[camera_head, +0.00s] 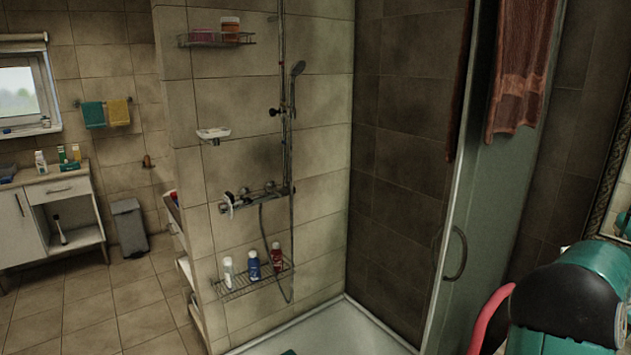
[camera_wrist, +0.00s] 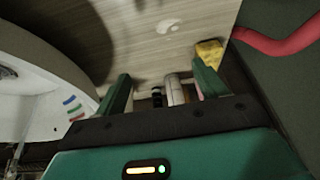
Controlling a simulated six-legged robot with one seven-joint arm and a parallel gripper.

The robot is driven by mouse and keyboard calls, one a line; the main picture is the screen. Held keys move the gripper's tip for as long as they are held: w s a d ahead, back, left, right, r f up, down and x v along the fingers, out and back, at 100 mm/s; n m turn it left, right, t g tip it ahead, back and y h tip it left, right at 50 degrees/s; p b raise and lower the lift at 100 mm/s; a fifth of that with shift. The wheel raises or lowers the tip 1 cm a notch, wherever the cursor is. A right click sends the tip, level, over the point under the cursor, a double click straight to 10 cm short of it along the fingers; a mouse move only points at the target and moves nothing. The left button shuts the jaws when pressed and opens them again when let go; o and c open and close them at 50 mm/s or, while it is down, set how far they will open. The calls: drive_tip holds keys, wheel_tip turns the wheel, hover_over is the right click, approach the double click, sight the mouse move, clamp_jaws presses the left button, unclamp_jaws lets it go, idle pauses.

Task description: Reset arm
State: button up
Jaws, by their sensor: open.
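My gripper (camera_wrist: 165,82) shows in the wrist view with its two green fingers spread apart. I see nothing held between them. Small bottles (camera_wrist: 175,92) show in the gap beyond the fingers, partly hidden by the gripper's dark body. A yellow piece (camera_wrist: 210,52) lies at the tip of the right finger; I cannot tell what it is. In the head view my teal and black arm (camera_head: 565,300) is folded at the lower right, and the gripper's fingers are not visible there.
A shower corner with a glass door (camera_head: 495,180) and a wire rack of bottles (camera_head: 253,278) stands ahead. A bin (camera_head: 128,228) and cabinet (camera_head: 50,215) are at left, with open tiled floor before them. A white basin (camera_wrist: 45,95) is beside the gripper.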

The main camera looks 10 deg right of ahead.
drive_tip(key=w+a+r+n+t+y, duration=0.15)
drive_tip(key=a+r, duration=0.25)
drive_tip(key=a, duration=0.7)
drive_tip(key=a+r+n+y, duration=0.1)
drive_tip(key=a+r+n, duration=0.15)
drive_tip(key=a, duration=0.85)
drive_tip(key=w+a+r+n+t+y, duration=0.1)
drive_tip(key=a+r, duration=0.3)
drive_tip(key=a, duration=0.8)
drive_tip(key=s+a+n, duration=0.3)
drive_tip(key=s+a, duration=0.4)
drive_tip(key=a, duration=0.4)
drive_tip(key=s+a+f+n, duration=0.1)
drive_tip(key=s+a+n, duration=0.3)
drive_tip(key=s+a, duration=0.4)
drive_tip(key=a, duration=0.3)
drive_tip(key=shift+s+a+t, duration=0.2)
drive_tip(key=shift+t, duration=0.15)
drive_tip(key=c, duration=0.8)
drive_tip(key=shift+d, duration=0.25)
